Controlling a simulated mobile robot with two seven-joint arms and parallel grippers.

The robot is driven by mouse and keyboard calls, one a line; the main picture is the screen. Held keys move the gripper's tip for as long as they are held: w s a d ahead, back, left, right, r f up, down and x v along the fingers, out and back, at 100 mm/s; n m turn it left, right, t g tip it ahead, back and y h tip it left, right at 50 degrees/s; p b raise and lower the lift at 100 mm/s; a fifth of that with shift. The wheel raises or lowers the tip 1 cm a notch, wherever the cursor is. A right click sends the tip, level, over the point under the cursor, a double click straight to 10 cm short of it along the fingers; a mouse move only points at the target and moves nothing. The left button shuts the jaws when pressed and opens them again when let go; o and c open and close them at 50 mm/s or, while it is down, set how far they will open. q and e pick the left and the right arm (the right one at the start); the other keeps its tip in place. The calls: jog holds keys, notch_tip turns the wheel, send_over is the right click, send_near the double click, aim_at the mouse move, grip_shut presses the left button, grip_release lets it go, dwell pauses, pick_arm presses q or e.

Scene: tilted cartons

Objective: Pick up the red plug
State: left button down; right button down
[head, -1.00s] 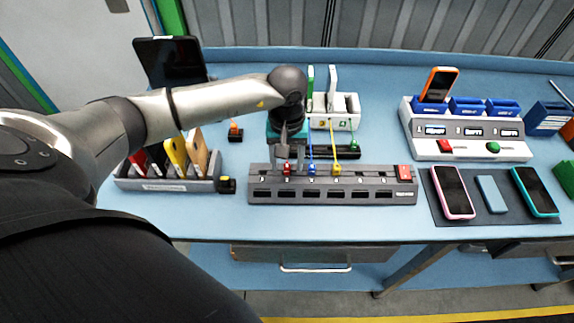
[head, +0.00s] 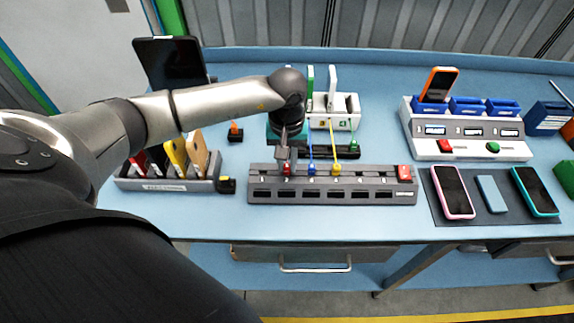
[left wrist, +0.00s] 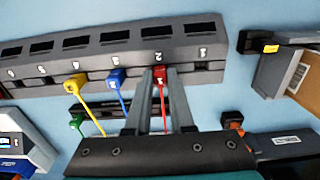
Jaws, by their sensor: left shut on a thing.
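The red plug (head: 287,168) sits in the grey socket strip (head: 385,192), near its left end. In the left wrist view the red plug (left wrist: 158,79) shows between the two fingers, its red cord running back toward the palm. My left gripper (head: 287,160) points down over the strip from behind. In the left wrist view my left gripper (left wrist: 160,80) is shut on the red plug, a finger on each side. The plug's lower end is hidden in the strip. My right gripper is not in view.
A blue plug (head: 311,169) and a yellow plug (head: 337,169) stand close to the right on the same strip, with cords rising behind. A red switch (head: 404,171) is at the strip's right end.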

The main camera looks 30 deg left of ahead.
aim_at(287, 165)
pick_arm(q)
jog(key=shift+r, duration=0.15)
dwell(0.3)
notch_tip(287, 165, up, 20)
dwell(0.3)
jog(key=shift+r, duration=0.6)
dwell(0.8)
jog(key=shift+r+p, duration=0.45)
jog(key=shift+r, duration=0.1)
